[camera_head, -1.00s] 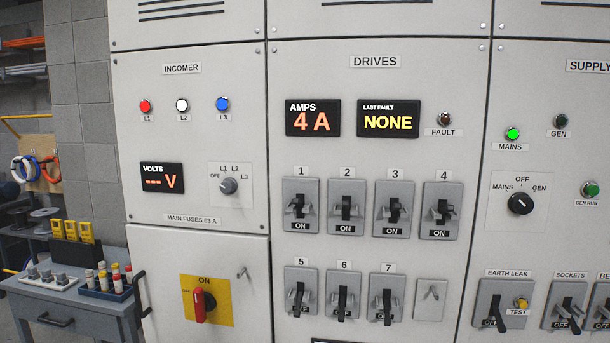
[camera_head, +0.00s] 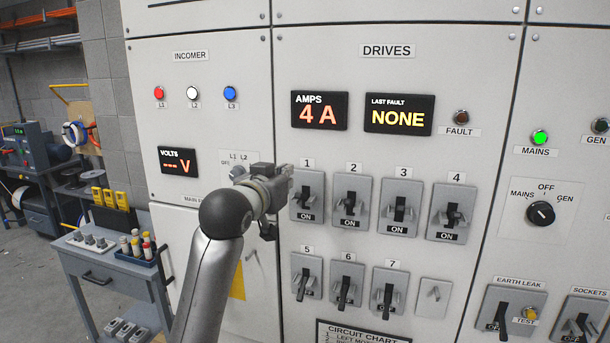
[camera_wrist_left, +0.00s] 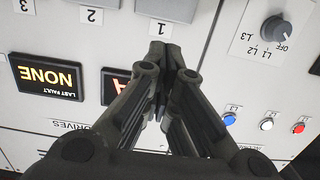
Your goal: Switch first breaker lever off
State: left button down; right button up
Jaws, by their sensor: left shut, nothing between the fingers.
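The first breaker (camera_head: 308,199) is a grey plate with a black lever, under the label 1 on the DRIVES panel. Its lever stands upright and an ON label shows below it. My left gripper (camera_head: 286,181) is at the left edge of this breaker, near its upper part; whether it touches cannot be told. In the left wrist view my left gripper (camera_wrist_left: 160,48) is shut and empty, its fingertips just short of the label 1. The first breaker's plate (camera_wrist_left: 168,8) is cut off by the top edge there, and its lever is not visible. My right gripper is not in view.
Breakers 2 (camera_head: 351,200), 3 (camera_head: 401,206) and 4 (camera_head: 445,211) stand to the right, showing ON. A lower row holds breaker 5 (camera_head: 307,275) and others. My left arm covers the INCOMER selector and main switch. A trolley (camera_head: 105,263) stands at the left.

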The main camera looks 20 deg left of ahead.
pick_arm(q)
jog(key=shift+s+a+r, duration=0.1)
jog(key=shift+a+r, duration=0.05)
jog(key=shift+r, duration=0.15)
jog(key=p, duration=0.5)
send_over(297, 194)
jog(key=shift+w+f, duration=0.35)
jog(key=shift+w, duration=0.05)
jog(key=f+p, duration=0.1)
jog(key=f, duration=0.1)
jog(key=shift+s+f+p, duration=0.35)
jog(key=shift+s+f, duration=0.4)
jog(key=shift+f, duration=0.25)
